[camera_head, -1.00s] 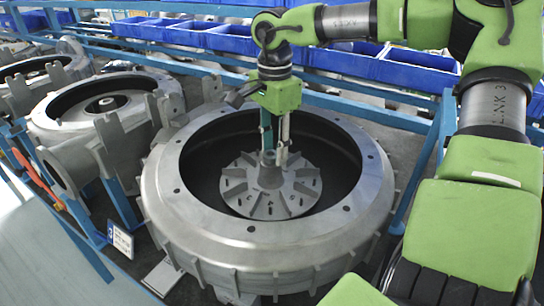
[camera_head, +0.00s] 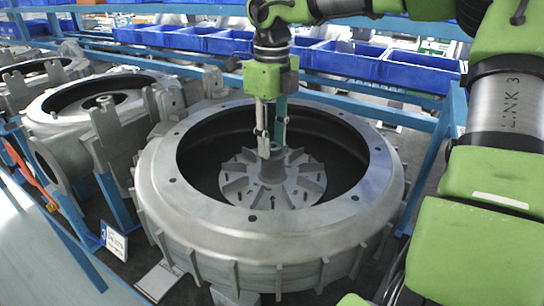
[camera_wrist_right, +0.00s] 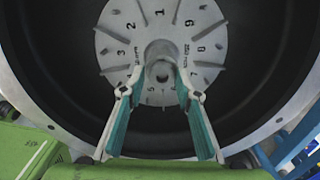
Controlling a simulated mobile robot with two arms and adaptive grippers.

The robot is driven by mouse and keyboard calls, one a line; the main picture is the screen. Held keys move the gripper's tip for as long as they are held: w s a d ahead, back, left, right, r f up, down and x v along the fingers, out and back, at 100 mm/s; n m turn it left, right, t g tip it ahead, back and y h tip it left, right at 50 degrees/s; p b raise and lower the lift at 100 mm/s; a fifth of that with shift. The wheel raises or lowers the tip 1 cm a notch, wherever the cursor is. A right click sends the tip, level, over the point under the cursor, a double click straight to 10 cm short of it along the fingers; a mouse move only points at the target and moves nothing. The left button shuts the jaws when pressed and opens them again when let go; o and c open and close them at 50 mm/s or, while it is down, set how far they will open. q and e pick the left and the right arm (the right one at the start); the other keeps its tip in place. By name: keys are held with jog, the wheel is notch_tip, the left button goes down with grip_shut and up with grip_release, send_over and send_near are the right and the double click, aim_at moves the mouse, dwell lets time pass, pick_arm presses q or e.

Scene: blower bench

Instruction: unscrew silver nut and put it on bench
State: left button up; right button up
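The silver nut cannot be clearly told apart from the grey hub (camera_head: 271,170) at the middle of the finned disc (camera_head: 300,185). In the right wrist view, a round ring end with a dark hole (camera_wrist_right: 160,72) shows at the hub's top. My right gripper (camera_head: 272,150) points down over the hub. In the right wrist view its two fingers (camera_wrist_right: 160,80) stand apart on either side of the ring end, with narrow gaps seeming to show. Nothing is lifted off the hub. My left gripper is not in view.
The disc sits inside a large round grey blower housing (camera_head: 250,225) with a raised rim around my gripper. More grey housings (camera_head: 70,128) stand at the left. Blue bins (camera_head: 385,70) line the back behind a blue rail. A pale bench surface (camera_head: 35,262) is clear at the lower left.

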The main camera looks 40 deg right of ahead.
jog(key=m+b, duration=0.1)
jog(key=m, duration=0.5)
jog(key=shift+f+b, duration=0.2)
jog(key=shift+b, duration=0.15)
jog(key=m, duration=0.4)
jog(key=shift+w+r+m, duration=0.1)
jog(key=shift+r+m, duration=0.05)
jog(key=shift+m, duration=0.25)
